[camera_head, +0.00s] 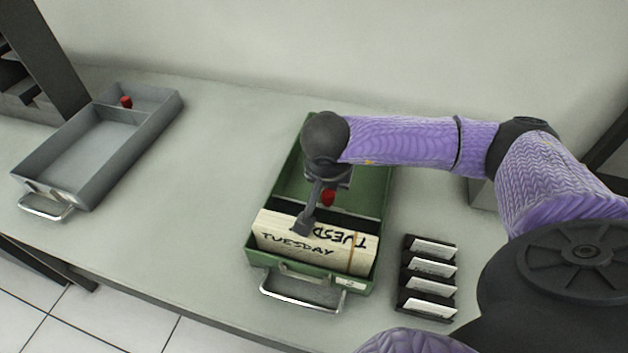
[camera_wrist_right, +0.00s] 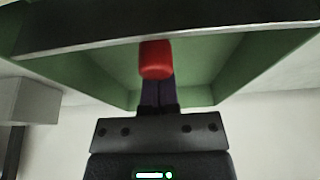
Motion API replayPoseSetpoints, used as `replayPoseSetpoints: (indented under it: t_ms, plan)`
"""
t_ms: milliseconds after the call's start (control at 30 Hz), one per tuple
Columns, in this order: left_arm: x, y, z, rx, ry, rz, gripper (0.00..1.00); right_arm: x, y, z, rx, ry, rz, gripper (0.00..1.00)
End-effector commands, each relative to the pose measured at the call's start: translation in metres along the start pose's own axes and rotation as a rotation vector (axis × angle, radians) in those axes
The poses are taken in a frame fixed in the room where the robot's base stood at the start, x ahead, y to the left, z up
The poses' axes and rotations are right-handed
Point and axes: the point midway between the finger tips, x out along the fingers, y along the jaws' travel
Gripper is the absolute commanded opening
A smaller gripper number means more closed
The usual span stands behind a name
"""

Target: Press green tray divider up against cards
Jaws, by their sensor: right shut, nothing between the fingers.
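The green tray (camera_head: 288,190) stands on the table with its metal handle toward the front. A block of cards marked TUESDAY (camera_head: 300,246) stands upright at its front end. The dark divider (camera_head: 352,222) crosses the tray behind the cards; its red knob (camera_head: 328,197) shows beside my gripper. In the right wrist view the divider (camera_wrist_right: 230,32) spans the top, with the red knob (camera_wrist_right: 156,60) in front of my fingers. My right gripper (camera_head: 305,226) is shut and empty, low in the tray at the divider and cards. I cannot tell whether it touches the divider. My left gripper is out of view.
A grey tray (camera_head: 50,150) with its own divider and red knob (camera_head: 126,101) stands at the left. A black rack of white cards (camera_head: 428,279) stands right of the green tray. The table between the two trays is clear.

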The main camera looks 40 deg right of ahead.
Motion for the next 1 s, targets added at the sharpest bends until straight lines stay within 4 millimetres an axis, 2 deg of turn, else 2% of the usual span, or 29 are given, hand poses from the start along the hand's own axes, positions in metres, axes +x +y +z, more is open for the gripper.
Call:
replayPoseSetpoints:
  t_ms: [1000]
  plan:
    - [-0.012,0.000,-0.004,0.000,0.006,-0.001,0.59,-0.016,0.000,0.044,-0.003,-0.002,0.001,0.00]
